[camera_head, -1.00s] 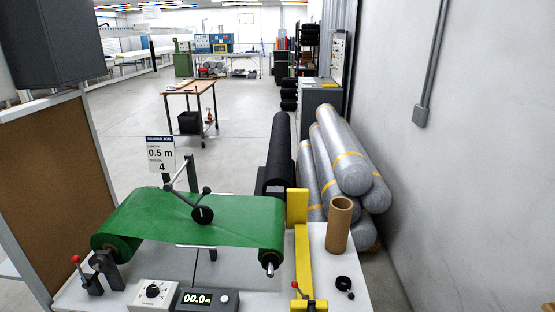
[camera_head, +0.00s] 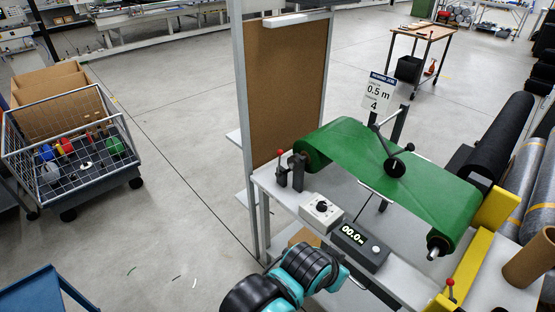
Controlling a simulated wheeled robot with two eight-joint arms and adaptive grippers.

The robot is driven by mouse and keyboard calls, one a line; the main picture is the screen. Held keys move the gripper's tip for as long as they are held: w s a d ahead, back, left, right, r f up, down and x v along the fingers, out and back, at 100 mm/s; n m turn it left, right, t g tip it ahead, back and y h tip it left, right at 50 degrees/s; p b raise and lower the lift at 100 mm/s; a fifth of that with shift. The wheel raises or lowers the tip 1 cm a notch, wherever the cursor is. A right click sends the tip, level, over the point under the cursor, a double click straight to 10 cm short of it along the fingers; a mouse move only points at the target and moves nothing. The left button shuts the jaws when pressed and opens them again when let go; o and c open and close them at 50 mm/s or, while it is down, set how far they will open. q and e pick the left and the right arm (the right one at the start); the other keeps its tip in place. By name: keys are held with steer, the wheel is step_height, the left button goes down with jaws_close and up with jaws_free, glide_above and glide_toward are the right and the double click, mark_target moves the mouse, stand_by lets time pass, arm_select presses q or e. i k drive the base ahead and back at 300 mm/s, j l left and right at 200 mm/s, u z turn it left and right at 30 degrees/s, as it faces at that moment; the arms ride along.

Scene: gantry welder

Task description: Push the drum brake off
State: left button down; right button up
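A rewinding machine on a bench carries a roll of green sheet (camera_head: 370,165). A second red-knobbed lever (camera_head: 450,286) is at the yellow guide on the right. A black and teal part of my arm is at the bottom centre, below the control boxes. Neither gripper's fingers show.
A dial box (camera_head: 321,212) and a display reading 00.0 m (camera_head: 360,245) sit in front of the roll. A brown board (camera_head: 286,95) stands behind the lever. A cardboard tube (camera_head: 530,258) is at right. A wire cart (camera_head: 70,150) stands left; floor between is open.

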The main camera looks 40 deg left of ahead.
mark_target(280, 151)
steer(key=u, duration=1.55)
steer(key=i+j+u, duration=0.6)
